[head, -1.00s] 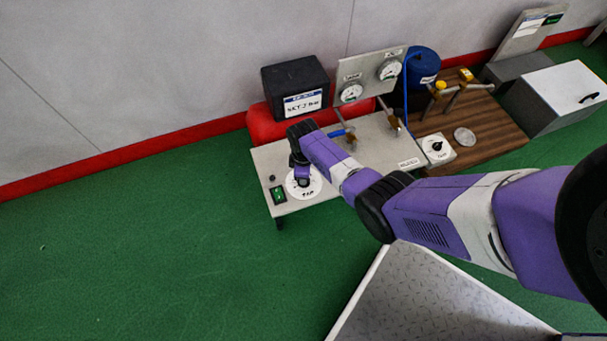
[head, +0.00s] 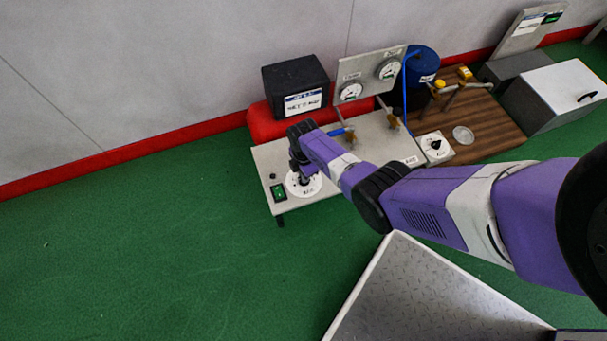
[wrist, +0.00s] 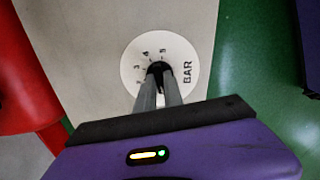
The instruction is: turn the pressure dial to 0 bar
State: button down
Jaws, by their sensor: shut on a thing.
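The pressure dial (head: 291,187) is a white disc at the left end of the grey bench. In the wrist view the dial (wrist: 190,52) shows "BAR" on its right and some numbers, including 4 and 5, along its upper left. A black knob (wrist: 155,68) stands at its middle. My gripper (wrist: 159,80) is shut on this knob, with a finger on either side of it. In the head view my gripper (head: 304,178) points down over the dial. The fingers hide part of the scale, and I cannot tell the knob's setting.
A green-lit switch (head: 278,193) sits left of the dial. Two gauges (head: 350,91) (head: 389,69) stand on a panel behind. A black box (head: 296,78) and red tank (head: 258,122) are at the back. Another dial (head: 436,148) sits to the right.

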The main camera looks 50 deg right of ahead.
dwell(0.4)
jog(key=c, duration=1.5)
grip_release()
jog(key=shift+o, duration=0.2)
jog(key=shift+r, duration=0.1)
notch_tip(320, 180, up, 8)
jog(key=p, duration=0.4)
jog(key=shift+f+p, duration=0.2)
jog(key=shift+p, duration=0.1)
